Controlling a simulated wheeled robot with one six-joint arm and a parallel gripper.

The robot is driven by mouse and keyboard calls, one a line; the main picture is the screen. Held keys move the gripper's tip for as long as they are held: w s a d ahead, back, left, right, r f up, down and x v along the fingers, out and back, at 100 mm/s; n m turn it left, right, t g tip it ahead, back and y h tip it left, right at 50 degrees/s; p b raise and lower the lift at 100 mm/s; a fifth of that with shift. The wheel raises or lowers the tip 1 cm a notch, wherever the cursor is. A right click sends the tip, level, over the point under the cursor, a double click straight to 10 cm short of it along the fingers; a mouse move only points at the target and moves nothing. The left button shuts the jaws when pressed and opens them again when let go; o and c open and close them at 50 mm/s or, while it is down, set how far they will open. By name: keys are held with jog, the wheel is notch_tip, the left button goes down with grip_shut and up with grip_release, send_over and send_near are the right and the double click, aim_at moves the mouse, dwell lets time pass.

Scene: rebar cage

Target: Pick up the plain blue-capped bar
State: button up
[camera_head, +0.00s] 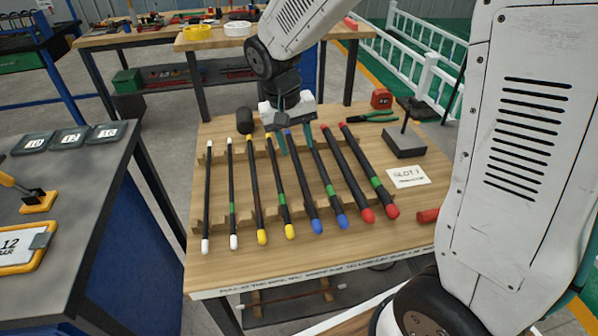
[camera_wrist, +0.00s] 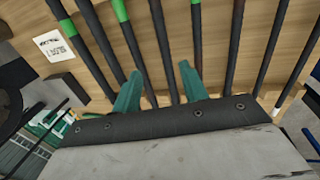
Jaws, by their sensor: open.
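The plain blue-capped bar (camera_head: 302,182) is black with blue ends and no green band. It lies on the notched wooden rack between a yellow-capped and a blue-capped bar, each with a green band. My gripper (camera_head: 295,148) is open, pointing down over the far part of the bars. In the wrist view the plain bar (camera_wrist: 162,40) runs between the two green fingers of my gripper (camera_wrist: 161,68), with clear gaps on both sides. The left finger overlaps the banded blue-capped bar (camera_wrist: 132,40) in that view. The blue caps are out of sight there. The height above the bar is hard to judge.
White-capped bars (camera_head: 207,190) lie at the left and red-capped bars (camera_head: 350,175) at the right. A grey block with a post (camera_head: 404,143), a slot card (camera_head: 408,177) and green pliers (camera_head: 368,117) are on the table's right. A black-headed mallet (camera_head: 245,120) is at the back.

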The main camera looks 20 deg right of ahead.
aim_at(299, 170)
jog(key=f, duration=0.5)
jog(key=d+f, duration=0.1)
jog(key=f, duration=0.2)
jog(key=shift+w+f, duration=0.3)
jog(key=shift+w, duration=0.05)
grip_shut()
jog(key=shift+r, duration=0.1)
dwell(0.9)
